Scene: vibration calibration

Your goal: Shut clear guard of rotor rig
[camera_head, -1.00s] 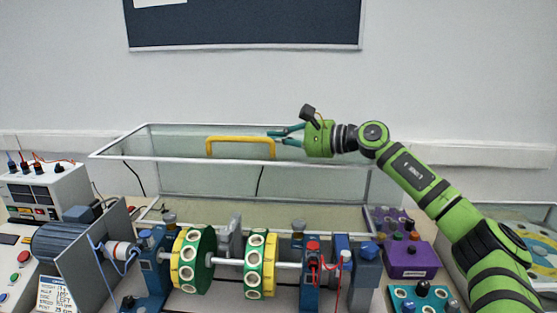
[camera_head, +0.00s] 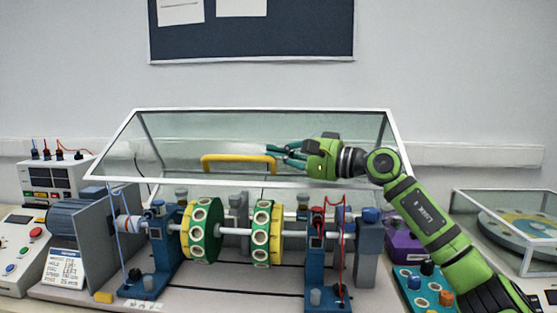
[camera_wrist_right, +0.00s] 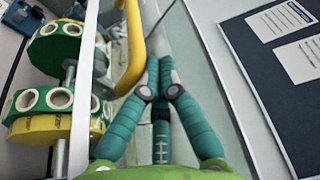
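The clear guard (camera_head: 330,133), a glass-like panel in a white frame, stands raised and tilted above the rotor rig (camera_head: 235,232). A yellow bar handle (camera_head: 238,158) is on the guard near its lower front edge. My right gripper (camera_head: 280,151) is at the handle's right end. In the right wrist view its teal fingers (camera_wrist_right: 161,72) converge just right of the handle (camera_wrist_right: 133,50), which passes beside them; contact is unclear. The green and yellow rotor discs (camera_wrist_right: 62,48) show at left. My left gripper is not in view.
A motor (camera_head: 75,218) and grey plate flank the rig at left, beside a power supply (camera_head: 55,180). At right are a purple box (camera_head: 402,243), a teal control panel (camera_head: 425,292) and another clear-covered rig (camera_head: 515,222). A notice board (camera_head: 250,35) hangs behind.

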